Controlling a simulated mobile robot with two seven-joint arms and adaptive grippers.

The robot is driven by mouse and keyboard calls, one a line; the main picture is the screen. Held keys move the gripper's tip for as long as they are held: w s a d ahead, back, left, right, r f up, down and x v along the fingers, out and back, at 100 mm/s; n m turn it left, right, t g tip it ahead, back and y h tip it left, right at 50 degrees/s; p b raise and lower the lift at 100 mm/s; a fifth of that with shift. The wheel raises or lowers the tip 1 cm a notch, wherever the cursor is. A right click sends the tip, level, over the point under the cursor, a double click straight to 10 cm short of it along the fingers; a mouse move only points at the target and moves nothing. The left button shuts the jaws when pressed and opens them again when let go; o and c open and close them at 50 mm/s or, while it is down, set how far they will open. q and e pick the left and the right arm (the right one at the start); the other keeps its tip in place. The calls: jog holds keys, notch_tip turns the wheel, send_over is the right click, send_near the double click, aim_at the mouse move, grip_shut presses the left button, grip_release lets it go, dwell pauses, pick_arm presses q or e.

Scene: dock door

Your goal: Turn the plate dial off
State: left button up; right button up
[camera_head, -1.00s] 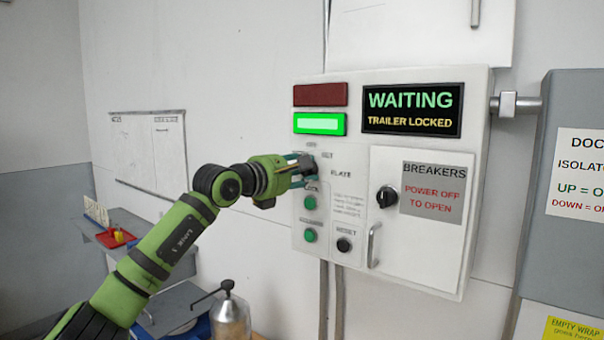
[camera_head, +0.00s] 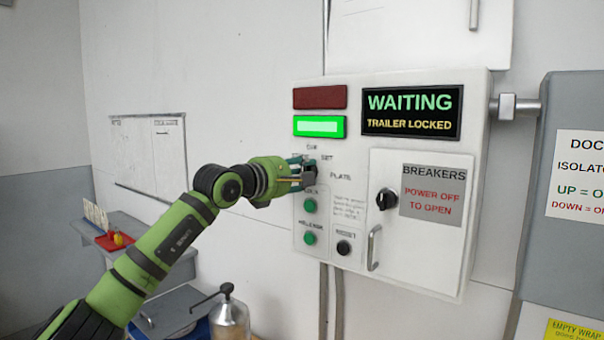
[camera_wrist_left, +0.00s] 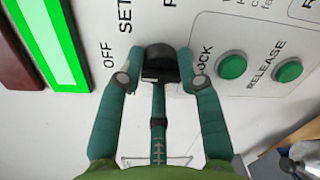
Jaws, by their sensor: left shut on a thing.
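The plate dial (camera_wrist_left: 160,58) is a small black knob on the control box (camera_head: 480,180). It is labelled OFF, SET and PLATE. In the wrist view my left gripper (camera_wrist_left: 160,72) is shut on the dial, one teal finger on each side. In the head view my left gripper (camera_head: 300,172) reaches the box's left side and partly covers the dial (camera_head: 309,175). Which label the dial points to cannot be told. The display (camera_head: 412,111) reads WAITING, TRAILER LOCKED. The green lamp (camera_head: 320,125) is lit and the red one (camera_head: 320,95) is dark. My right gripper is not in view.
Green LOCK (camera_head: 310,206) and RELEASE (camera_head: 309,238) buttons sit just below the dial. A black RESET button (camera_head: 344,247) and the breaker door with its handle (camera_head: 374,248) are to the right. A workbench (camera_head: 130,225) stands at left.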

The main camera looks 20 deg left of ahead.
pick_arm(q)
jog(key=o, duration=1.2)
jog(key=shift+w+a+f, duration=0.1)
jog(key=shift+c, duration=0.2)
jog(key=v, duration=1.2)
